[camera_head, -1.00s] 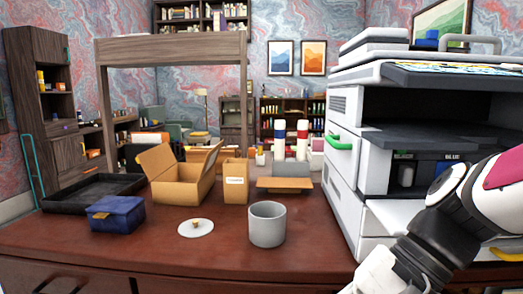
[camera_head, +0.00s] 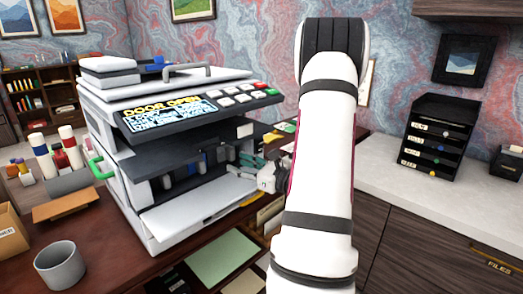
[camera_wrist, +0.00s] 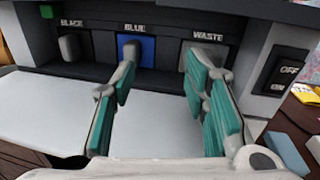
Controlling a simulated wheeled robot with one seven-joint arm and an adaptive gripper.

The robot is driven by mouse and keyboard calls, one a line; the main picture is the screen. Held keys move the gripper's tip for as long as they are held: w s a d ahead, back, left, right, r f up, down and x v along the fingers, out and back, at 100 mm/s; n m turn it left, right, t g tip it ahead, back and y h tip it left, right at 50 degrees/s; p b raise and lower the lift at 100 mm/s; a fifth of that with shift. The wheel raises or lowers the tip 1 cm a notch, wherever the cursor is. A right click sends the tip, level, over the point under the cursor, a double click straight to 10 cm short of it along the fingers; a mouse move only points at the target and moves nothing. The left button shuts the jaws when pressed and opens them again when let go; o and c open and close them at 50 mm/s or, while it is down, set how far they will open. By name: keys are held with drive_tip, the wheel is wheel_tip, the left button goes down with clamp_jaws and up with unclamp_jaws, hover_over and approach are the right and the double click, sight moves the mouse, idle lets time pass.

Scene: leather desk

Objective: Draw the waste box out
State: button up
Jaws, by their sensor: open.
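The waste box (camera_wrist: 228,53) sits inside the open printer (camera_head: 165,225), under a WASTE label at the right of the bay in the wrist view. Its front is grey, with a handle partly hidden behind my right finger. My gripper (camera_wrist: 160,72) is open and empty in front of the bay. In the wrist view its left finger overlaps the blue box (camera_wrist: 146,52) and its right finger overlaps the waste box's handle; I cannot tell whether it touches. In the head view my gripper (camera_head: 243,164) reaches into the printer's opening from the right.
A black box (camera_wrist: 70,48) is left of the blue one, and an OFF switch (camera_wrist: 282,70) is on the right. The lowered white door (camera_head: 195,207) lies below my gripper. A grey cup (camera_head: 60,267) stands at lower left, and a black letter tray (camera_head: 436,140) on the right counter.

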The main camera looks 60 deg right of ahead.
sight(233, 151)
drive_tip(key=s+d+m+h, duration=0.2)
drive_tip(key=d, duration=0.1)
drive_tip(key=s+d+h+p, duration=0.1)
drive_tip(key=shift+s+d+f+m+g, duration=0.3)
drive_tip(key=shift+d+f+m, duration=0.05)
drive_tip(key=shift+f+m, duration=0.05)
drive_tip(key=x, duration=1.3)
drive_tip(key=shift+w, duration=0.4)
clamp_jaws()
drive_tip(key=c, duration=0.7)
unclamp_jaws()
drive_tip(key=shift+c, duration=0.2)
clamp_jaws()
drive_tip(key=shift+s, duration=0.15)
